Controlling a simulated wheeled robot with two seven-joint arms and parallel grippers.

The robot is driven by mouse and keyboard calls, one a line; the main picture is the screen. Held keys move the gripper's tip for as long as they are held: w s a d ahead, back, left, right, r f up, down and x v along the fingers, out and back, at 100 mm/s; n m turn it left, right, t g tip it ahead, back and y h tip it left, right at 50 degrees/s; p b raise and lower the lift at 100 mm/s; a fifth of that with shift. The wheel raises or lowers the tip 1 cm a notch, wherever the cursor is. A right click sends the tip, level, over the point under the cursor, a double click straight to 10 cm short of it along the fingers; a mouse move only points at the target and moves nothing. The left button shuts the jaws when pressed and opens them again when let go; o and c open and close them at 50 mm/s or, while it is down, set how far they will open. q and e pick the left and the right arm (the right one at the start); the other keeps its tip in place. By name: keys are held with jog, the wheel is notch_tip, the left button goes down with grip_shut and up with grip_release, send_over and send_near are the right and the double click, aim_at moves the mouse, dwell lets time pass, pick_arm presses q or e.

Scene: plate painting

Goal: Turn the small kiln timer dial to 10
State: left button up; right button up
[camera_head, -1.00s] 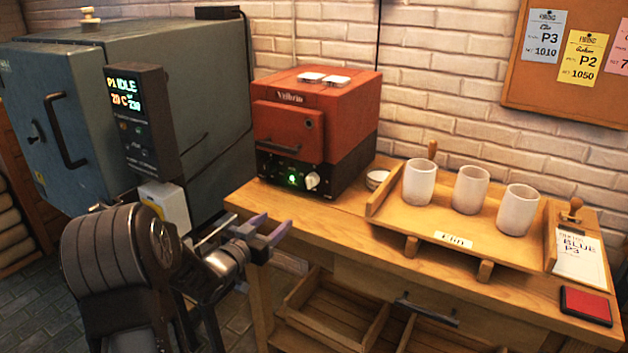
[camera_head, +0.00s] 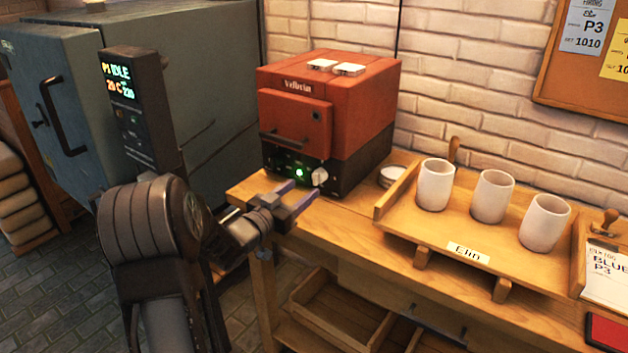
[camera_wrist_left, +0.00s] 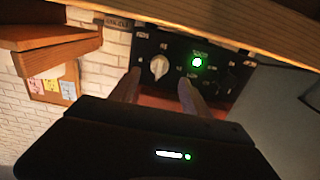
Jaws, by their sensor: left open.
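The small red kiln (camera_head: 325,105) stands on the left end of the wooden table. Its black front panel bears a green light and a pale timer dial (camera_head: 320,176) at the right. My left gripper (camera_head: 302,194) is open and empty, just in front of the panel and a little below the dial. In the left wrist view the dial (camera_wrist_left: 159,66) lies ahead of the fingers, apart from them, nearer the left finger in that picture. The dial's numbers are too small to read. My right gripper is in neither view.
A large grey kiln (camera_head: 200,95) with a display reading IDLE stands to the left. A wooden tray (camera_head: 400,222) with three white cups is right of the red kiln. Small white dishes (camera_head: 390,176) lie between them. The table's front edge runs below my left gripper.

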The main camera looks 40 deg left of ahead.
aim_at(314, 180)
pick_arm(q)
jog(key=w, duration=0.6)
jog(key=shift+w+p, duration=0.2)
jog(key=shift+p, duration=0.15)
grip_shut()
